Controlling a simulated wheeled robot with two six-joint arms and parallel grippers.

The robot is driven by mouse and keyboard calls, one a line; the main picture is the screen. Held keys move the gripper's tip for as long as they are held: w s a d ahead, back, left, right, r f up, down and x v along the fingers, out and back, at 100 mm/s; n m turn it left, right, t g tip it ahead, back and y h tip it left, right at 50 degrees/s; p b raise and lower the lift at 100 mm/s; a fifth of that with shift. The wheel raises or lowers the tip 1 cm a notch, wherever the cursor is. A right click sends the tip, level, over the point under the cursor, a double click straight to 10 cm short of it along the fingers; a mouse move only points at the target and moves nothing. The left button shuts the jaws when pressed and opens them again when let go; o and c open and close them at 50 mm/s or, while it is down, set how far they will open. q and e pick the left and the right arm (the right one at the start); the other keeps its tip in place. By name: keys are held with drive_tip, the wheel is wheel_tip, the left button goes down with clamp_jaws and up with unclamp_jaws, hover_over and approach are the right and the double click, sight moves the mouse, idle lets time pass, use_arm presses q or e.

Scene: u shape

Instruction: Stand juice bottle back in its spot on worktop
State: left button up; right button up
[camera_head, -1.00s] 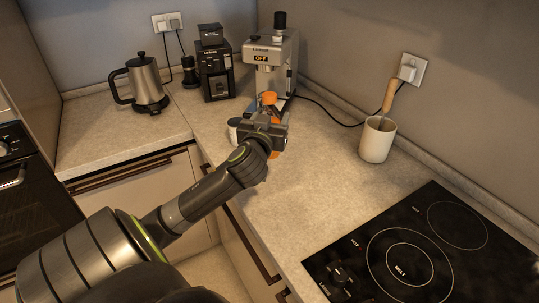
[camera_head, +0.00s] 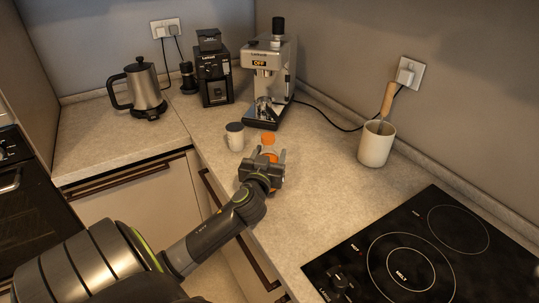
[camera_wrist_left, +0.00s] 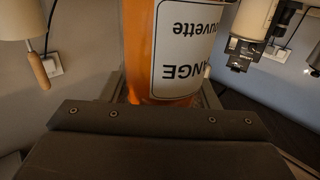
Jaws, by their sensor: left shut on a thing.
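The juice bottle (camera_head: 268,141) has an orange cap and orange juice. It stands about upright between the fingers of my left gripper (camera_head: 263,164), over the worktop (camera_head: 310,200) in front of the coffee machine. My left gripper is shut on the bottle. In the left wrist view the bottle (camera_wrist_left: 138,45) shows close up, its white label upside down, between the fingers. The gripper hides the bottle's lower part in the head view, so I cannot tell whether its base touches the worktop. My right gripper is not in view.
A white cup with a dark top (camera_head: 235,137) stands just left of the bottle. The coffee machine (camera_head: 270,75), grinder (camera_head: 214,75) and kettle (camera_head: 146,90) stand behind. A utensil mug (camera_head: 376,146) and black hob (camera_head: 420,255) are to the right. Worktop between is clear.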

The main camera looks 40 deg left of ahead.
use_arm(q)
drive_tip(key=shift+f, duration=0.1)
drive_tip(key=o, duration=1.4)
drive_tip(key=b+v, duration=0.1)
drive_tip(key=v, duration=0.5)
drive_tip(key=b+v, duration=0.1)
drive_tip(key=v, duration=0.5)
drive_tip(key=shift+r, duration=0.25)
drive_tip(key=shift+f, duration=0.1)
